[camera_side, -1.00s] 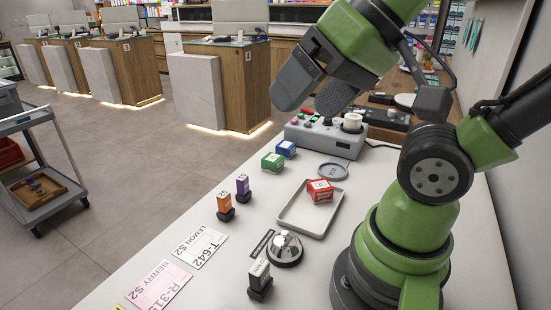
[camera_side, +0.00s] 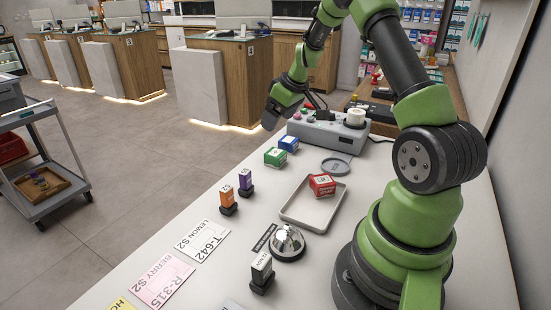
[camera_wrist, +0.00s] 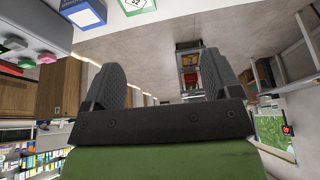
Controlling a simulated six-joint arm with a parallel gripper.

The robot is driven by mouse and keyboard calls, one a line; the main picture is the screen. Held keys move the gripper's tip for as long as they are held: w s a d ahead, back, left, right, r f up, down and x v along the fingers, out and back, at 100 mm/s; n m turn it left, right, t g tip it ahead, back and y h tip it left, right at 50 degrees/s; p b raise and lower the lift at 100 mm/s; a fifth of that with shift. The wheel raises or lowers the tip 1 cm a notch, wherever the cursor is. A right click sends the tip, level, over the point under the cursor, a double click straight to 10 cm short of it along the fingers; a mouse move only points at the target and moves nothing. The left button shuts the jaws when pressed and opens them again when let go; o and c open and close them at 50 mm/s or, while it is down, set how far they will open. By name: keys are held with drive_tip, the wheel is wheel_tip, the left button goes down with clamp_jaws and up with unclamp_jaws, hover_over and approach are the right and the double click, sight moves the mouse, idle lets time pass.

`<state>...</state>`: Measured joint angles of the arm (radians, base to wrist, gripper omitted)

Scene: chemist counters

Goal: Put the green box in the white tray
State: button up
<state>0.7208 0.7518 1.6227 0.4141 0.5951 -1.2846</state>
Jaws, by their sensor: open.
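The green box (camera_side: 275,157) stands on the white counter beside a blue box (camera_side: 289,143). It has a white label on top. In the wrist view part of the green box (camera_wrist: 137,5) shows at the top edge, next to the blue box (camera_wrist: 83,12). The white tray (camera_side: 306,210) lies nearer the arm base, with a red box (camera_side: 321,185) in it. My gripper (camera_side: 270,118) is above the counter's far edge, beyond the green box and apart from it. In the wrist view its two fingers (camera_wrist: 161,85) are wide apart with nothing between them.
A grey device with knobs (camera_side: 325,133) stands behind the boxes, close to my gripper. A grey round dish (camera_side: 335,167) is beyond the tray. An orange stamp (camera_side: 227,198), a purple stamp (camera_side: 245,180), a silver bell (camera_side: 287,242) and a black-based stamp (camera_side: 262,270) stand nearby.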

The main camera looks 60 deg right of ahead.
sight(276, 152)
drive_tip(key=d+f, duration=0.1)
drive_tip(key=f, duration=0.1)
drive_tip(key=d+f, duration=0.1)
drive_tip(key=f, duration=0.2)
drive_tip(key=d+f, duration=0.1)
drive_tip(key=f, duration=0.2)
drive_tip(key=shift+w, duration=0.3)
drive_tip(key=shift+s+x, duration=0.2)
drive_tip(key=shift+x, duration=2.65)
drive_tip(key=shift+a+f, duration=0.1)
drive_tip(key=c, duration=1.1)
